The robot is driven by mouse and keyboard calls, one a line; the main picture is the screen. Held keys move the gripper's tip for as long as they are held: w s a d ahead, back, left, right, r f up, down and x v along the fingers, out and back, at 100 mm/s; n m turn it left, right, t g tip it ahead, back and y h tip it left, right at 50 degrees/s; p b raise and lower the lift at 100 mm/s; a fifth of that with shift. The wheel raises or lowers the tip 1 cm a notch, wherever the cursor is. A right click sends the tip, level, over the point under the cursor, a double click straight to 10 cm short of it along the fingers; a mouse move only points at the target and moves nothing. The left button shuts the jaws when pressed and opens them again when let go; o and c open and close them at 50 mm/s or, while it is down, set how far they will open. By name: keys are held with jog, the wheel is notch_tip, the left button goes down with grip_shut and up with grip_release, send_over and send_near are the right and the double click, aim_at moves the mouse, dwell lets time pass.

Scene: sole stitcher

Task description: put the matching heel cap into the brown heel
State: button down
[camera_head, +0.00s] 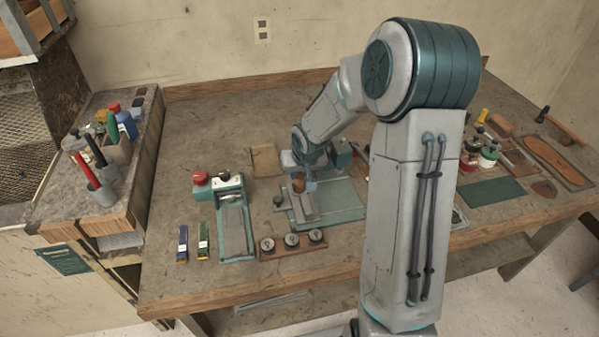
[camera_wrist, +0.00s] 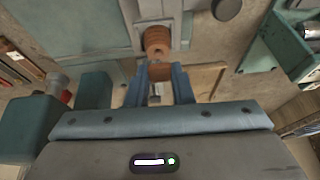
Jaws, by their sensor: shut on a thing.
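The brown heel (camera_wrist: 157,38) shows in the wrist view as a ridged, rounded block on a pale fixture, just beyond my fingertips. It also stands on the fixture in the head view (camera_head: 298,185). My gripper (camera_wrist: 158,70) is shut on a small brown piece (camera_wrist: 154,72), close to the heel. I cannot tell whether this piece is separate from the heel or touches it. My gripper also shows beside the heel in the head view (camera_head: 309,184). Several round dark caps sit in a wooden rack (camera_head: 293,249) near the bench's front; their markings are too small to read.
A green device (camera_head: 234,218) with a red knob stands left of the fixture, and two small tubes (camera_head: 193,242) lie left of it. A dark round part (camera_head: 278,200) is near the fixture. Tools and leather pieces lie at right.

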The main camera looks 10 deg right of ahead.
jog(key=shift+f+b, duration=0.7)
jog(key=shift+b, duration=0.3)
dwell(2.4)
dwell(0.4)
jog(key=c, duration=0.9)
grip_release()
jog(key=shift+o, duration=0.2)
jog(key=shift+r+p, duration=2.7)
jog(key=shift+r, duration=0.85)
